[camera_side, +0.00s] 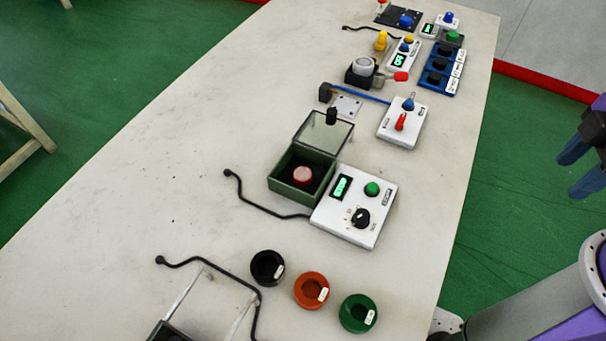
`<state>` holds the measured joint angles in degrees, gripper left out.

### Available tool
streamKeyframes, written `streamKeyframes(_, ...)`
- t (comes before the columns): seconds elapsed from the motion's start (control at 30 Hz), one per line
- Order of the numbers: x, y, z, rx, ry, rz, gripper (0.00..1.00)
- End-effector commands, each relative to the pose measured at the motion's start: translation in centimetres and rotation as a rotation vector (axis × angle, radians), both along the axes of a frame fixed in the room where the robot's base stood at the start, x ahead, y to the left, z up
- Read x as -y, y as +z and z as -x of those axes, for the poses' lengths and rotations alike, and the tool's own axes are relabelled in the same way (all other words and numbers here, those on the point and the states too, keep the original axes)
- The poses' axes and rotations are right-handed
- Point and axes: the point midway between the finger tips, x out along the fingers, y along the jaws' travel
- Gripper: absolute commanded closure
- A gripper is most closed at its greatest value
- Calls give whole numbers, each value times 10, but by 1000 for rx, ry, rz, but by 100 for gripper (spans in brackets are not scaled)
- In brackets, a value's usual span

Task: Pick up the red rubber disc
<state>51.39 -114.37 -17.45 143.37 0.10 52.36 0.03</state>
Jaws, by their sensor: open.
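A small round dull-red disc (303,176) with a paler pinkish top sits inside a green open box (289,194) near the middle of the table. The box's clear lid (324,138) is raised at its back side, with a black knob on it. My gripper (572,172) shows at the right edge, with dark blue fingers apart and nothing seen between them. It is beyond the table's right edge, well away from the box. Part of my gripper is cut off by the frame.
A white control box (355,206) with a green button and black dial adjoins the green box on the right. Black, orange-red (312,290) and green (358,313) round cups stand in front. More devices crowd the far end. The table's left side is clear.

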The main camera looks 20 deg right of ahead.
Motion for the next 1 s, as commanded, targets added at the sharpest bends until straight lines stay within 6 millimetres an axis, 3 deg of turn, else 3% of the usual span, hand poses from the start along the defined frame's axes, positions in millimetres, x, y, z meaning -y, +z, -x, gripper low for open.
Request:
streamKeyframes(0.23,0,0,0,0,1,0,45)
streamKeyframes(0.37,-12,3,-10,0,25,2,45)
streamKeyframes(0.57,-67,16,-54,0,149,9,45)
streamKeyframes(1.0,-214,23,-161,2,490,23,45)
